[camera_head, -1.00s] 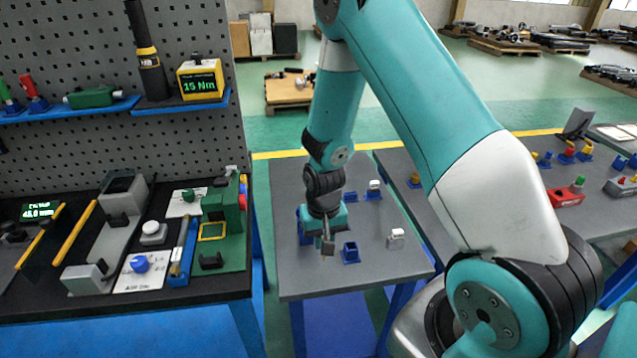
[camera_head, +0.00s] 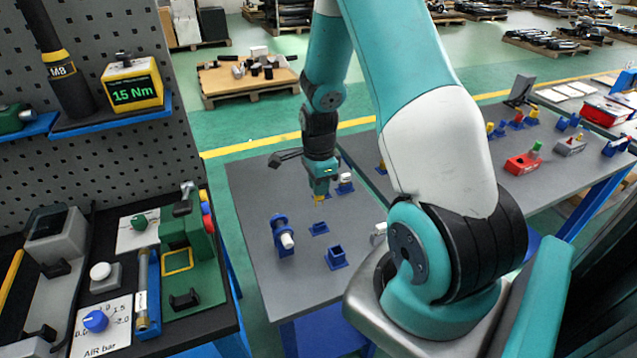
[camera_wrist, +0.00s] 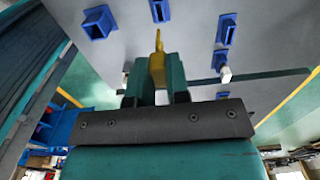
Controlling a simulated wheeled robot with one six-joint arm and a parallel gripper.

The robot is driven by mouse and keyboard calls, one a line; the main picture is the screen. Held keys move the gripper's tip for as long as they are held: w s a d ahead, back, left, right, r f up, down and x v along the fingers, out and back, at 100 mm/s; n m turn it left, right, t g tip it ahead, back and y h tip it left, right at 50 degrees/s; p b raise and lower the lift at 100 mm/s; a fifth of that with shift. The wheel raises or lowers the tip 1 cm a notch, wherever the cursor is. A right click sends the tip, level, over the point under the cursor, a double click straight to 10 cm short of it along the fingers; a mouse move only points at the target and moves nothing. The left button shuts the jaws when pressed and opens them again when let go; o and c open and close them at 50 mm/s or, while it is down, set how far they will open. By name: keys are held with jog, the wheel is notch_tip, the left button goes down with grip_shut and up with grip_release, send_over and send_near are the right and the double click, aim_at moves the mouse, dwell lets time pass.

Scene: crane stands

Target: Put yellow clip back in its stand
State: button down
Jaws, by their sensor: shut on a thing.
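The yellow clip (camera_wrist: 158,62) is pinched between my gripper's fingers, its narrow end pointing away from the wrist. In the head view the clip (camera_head: 319,197) shows as a small yellow spot under my gripper (camera_head: 320,188), over the far part of the small grey table (camera_head: 265,200). Blue stands are on this table: an open square one (camera_head: 336,257) and a low one (camera_head: 319,228). In the wrist view an open square stand (camera_wrist: 97,22) is at upper left and a narrow stand (camera_wrist: 160,10) lies beyond the clip tip. Which stand is the clip's I cannot tell.
A blue stand holding a white-ended part (camera_head: 283,235) is at the table's left. Another stand with a white part (camera_head: 345,183) is close right of my gripper. A workbench with panels and a green fixture (camera_head: 190,262) is at left; another table with tools is at right.

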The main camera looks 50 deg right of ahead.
aim_at(319, 199)
jog(key=shift+a, duration=0.1)
jog(key=shift+f+b, duration=2.1)
jog(key=shift+f, duration=0.85)
jog(key=shift+f, duration=0.1)
jog(key=shift+f+b, duration=1.05)
jog(key=shift+f, duration=0.3)
jog(key=c, duration=1)
grip_release()
notch_tip(319, 199, up, 5)
jog(key=p, duration=0.4)
